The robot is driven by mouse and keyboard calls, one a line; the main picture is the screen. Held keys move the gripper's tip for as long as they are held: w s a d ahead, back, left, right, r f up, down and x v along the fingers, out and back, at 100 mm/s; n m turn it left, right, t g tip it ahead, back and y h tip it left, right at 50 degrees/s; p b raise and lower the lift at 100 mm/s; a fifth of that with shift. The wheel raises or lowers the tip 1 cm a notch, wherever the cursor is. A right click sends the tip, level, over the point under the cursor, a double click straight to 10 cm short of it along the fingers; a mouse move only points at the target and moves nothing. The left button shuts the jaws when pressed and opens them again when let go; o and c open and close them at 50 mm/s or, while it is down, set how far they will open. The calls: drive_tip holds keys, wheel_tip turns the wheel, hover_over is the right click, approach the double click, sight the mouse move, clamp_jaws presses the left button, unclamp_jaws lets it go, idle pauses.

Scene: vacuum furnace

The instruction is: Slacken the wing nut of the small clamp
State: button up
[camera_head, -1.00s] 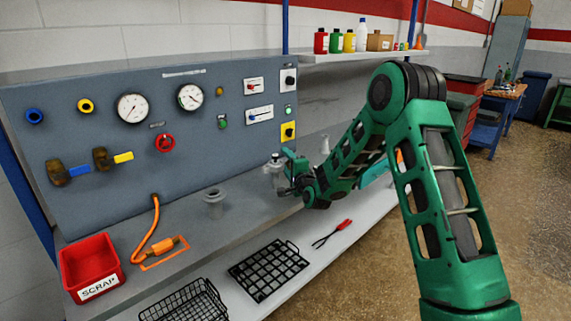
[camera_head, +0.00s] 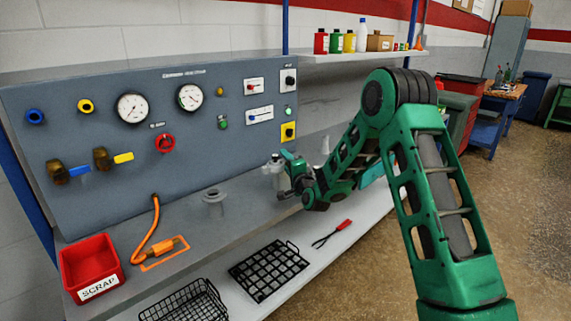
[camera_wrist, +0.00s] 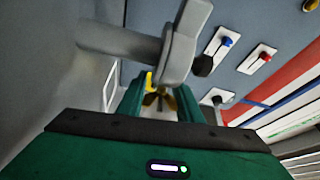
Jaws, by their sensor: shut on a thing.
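The small clamp shows in the wrist view as a grey metal body (camera_wrist: 180,50) just beyond my gripper, at a grey pipe fitting (camera_wrist: 115,40). A brass wing nut (camera_wrist: 158,99) sits between my green fingers. My gripper (camera_wrist: 160,103) is shut on this wing nut. In the head view my gripper (camera_head: 291,160) is beside the grey fitting (camera_head: 274,174) on the bench. There the clamp and nut are too small and too covered by my gripper to make out.
A grey flanged stub (camera_head: 213,202) stands left of the fitting. A gauge panel (camera_head: 215,130) rises behind. A red scrap bin (camera_head: 88,262), a black rack (camera_head: 268,272), a wire basket (camera_head: 185,302) and red-handled pliers (camera_head: 333,232) lie in front.

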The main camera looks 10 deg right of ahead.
drive_tip(key=shift+a+n+t, duration=0.1)
drive_tip(key=shift+n+t, duration=0.4)
drive_tip(key=shift+n, duration=1)
drive_tip(key=o, duration=1.1)
drive_tip(key=shift+r, duration=0.1)
